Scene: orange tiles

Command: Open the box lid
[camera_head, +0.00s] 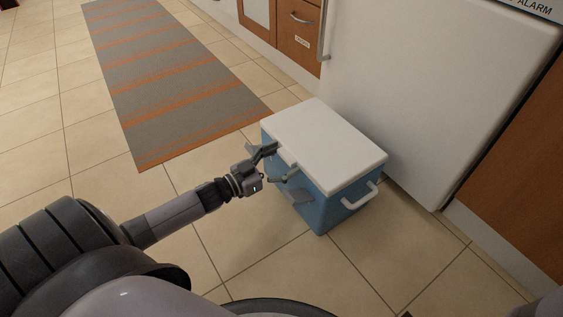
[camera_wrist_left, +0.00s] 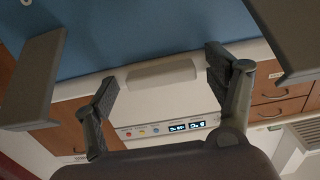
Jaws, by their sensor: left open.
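The box is a blue cooler (camera_head: 322,212) with a closed white lid (camera_head: 325,142), standing on the floor against a white appliance. A white handle (camera_head: 360,196) is on its right side. My left gripper (camera_head: 277,165) is at the lid's near left edge, with its fingers spread. In the left wrist view, the open fingers (camera_wrist_left: 163,68) are on either side of a white tab on the lid's edge (camera_wrist_left: 160,73). The blue box wall (camera_wrist_left: 150,30) fills the top of that view. I cannot tell whether the fingers touch the lid. My right gripper is not seen.
A white appliance (camera_head: 430,90) stands right behind the box, with wooden cabinets (camera_head: 297,32) beyond. A grey and orange striped rug (camera_head: 160,75) lies at the upper left. The tiled floor left of the box is clear.

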